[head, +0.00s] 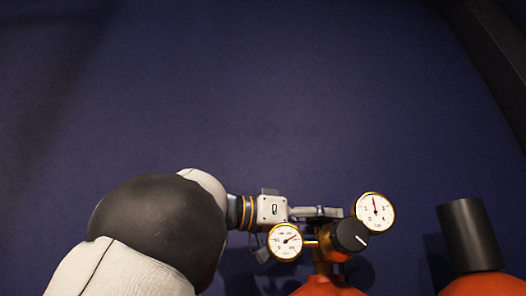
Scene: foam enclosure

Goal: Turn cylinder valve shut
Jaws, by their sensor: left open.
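An orange cylinder (326,288) stands at the bottom of the head view, with only its top showing. On it sits a brass valve fitting with a black knob (350,236) that bears a white mark. Two round white gauges with brass rims flank the knob, one at its left (285,241) and one at its upper right (375,212). My left gripper (326,213) reaches in from the left, just behind and above the knob, between the gauges. It is open, with its fingers partly hidden; I cannot tell whether it touches the fitting. My right gripper is out of view.
A second orange cylinder (485,286) with a tall black cap (469,235) stands at the right. A dark blue wall (250,90) fills the background, with a dark beam (490,55) at the upper right. The space above the gauges is clear.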

